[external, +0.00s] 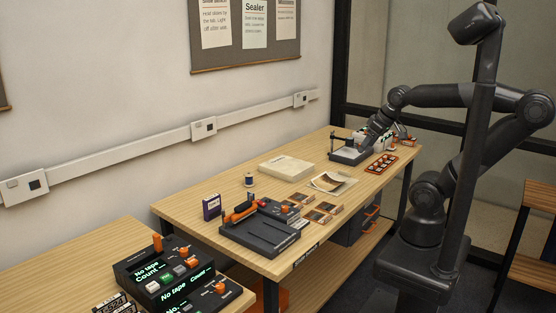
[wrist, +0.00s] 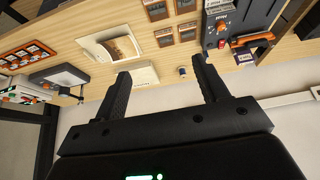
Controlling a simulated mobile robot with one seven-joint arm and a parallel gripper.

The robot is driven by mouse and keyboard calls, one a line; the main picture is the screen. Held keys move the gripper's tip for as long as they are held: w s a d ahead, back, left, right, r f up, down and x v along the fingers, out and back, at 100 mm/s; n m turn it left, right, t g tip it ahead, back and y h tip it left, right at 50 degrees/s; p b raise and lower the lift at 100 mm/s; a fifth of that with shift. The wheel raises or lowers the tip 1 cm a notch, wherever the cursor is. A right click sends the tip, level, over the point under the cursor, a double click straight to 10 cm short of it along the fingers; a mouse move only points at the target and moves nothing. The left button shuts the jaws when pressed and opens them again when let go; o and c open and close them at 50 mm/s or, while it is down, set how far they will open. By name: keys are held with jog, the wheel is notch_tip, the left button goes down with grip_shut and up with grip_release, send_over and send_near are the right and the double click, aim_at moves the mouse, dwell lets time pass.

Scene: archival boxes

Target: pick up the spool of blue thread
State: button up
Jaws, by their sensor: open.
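The spool of blue thread (external: 249,180) stands on the wooden table, between the cream box and the sealer device. In the wrist view the small spool (wrist: 182,71) shows between my two fingers, near the right one, and well beyond them. My gripper (wrist: 160,70) is open with nothing between its fingers. In the external view my gripper (external: 367,139) is at the far end of the table, above the grey tray area and far from the spool. Its fingertips are hard to make out there.
A flat cream box (external: 286,167) lies right of the spool. A dark device with an orange handle (external: 262,230) and a purple box (external: 212,207) stand nearer the camera. Papers (external: 333,182), small framed cards (external: 318,215) and an orange button tray (external: 381,164) lie along the front.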

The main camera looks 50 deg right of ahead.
jog(key=w+r, duration=0.3)
jog(key=w, duration=1)
jog(key=n+y, duration=0.1)
jog(key=n, duration=0.1)
send_over(250, 174)
jog(key=s, duration=0.4)
notch_tip(250, 174, down, 20)
jog(key=shift+g, duration=0.4)
jog(key=x, duration=0.6)
jog(key=shift+w+d, duration=0.15)
jog(key=shift+d, duration=0.1)
jog(key=shift+d+x, duration=0.2)
jog(key=shift+x, duration=1.15)
jog(key=shift+d+x, duration=0.2)
jog(key=shift+x, duration=1.2)
jog(key=shift+c, duration=0.4)
jog(key=c, duration=0.9)
